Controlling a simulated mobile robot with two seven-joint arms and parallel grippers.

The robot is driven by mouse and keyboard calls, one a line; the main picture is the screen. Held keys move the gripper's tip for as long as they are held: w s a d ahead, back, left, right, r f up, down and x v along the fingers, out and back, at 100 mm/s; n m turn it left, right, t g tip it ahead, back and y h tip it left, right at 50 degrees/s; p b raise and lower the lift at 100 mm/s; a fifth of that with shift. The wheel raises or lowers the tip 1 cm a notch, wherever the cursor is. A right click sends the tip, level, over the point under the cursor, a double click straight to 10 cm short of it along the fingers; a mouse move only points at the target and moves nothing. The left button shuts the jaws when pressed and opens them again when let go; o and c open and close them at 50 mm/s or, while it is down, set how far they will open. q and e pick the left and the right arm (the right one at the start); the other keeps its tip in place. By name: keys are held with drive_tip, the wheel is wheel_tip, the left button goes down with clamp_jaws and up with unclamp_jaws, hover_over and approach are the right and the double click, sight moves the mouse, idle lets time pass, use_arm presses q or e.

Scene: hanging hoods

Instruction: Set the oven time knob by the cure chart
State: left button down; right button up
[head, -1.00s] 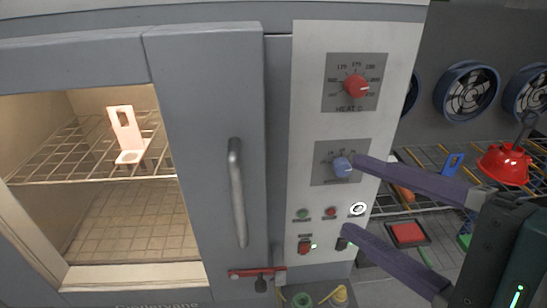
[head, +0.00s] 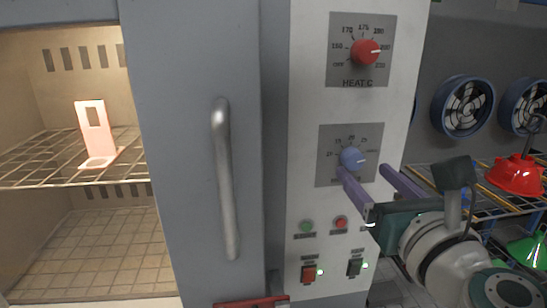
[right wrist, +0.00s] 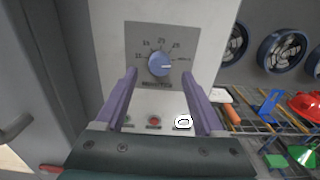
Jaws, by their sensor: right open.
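The blue time knob (head: 353,158) sits on a grey dial plate (head: 329,137) on the oven's white control panel. In the right wrist view the knob (right wrist: 159,64) has a pale mark that seems to point right, towards a label too small to read surely. My right gripper (head: 364,170) is open, its two purple fingers pointing at the panel just below and to either side of the knob. In the right wrist view the right gripper (right wrist: 160,72) frames the knob between its fingertips; contact cannot be told. My left gripper is not in view. No cure chart shows.
The red heat knob (head: 365,51) is above. Small buttons and lit switches (head: 308,273) are below. The oven door handle (head: 226,180) stands out at the left. A pink bracket (head: 95,135) sits on the oven rack. Fans and a wire rack with red hood (head: 516,174) are right.

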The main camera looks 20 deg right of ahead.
sight(355, 163)
drive_tip(key=shift+x, duration=1.75)
clamp_jaws()
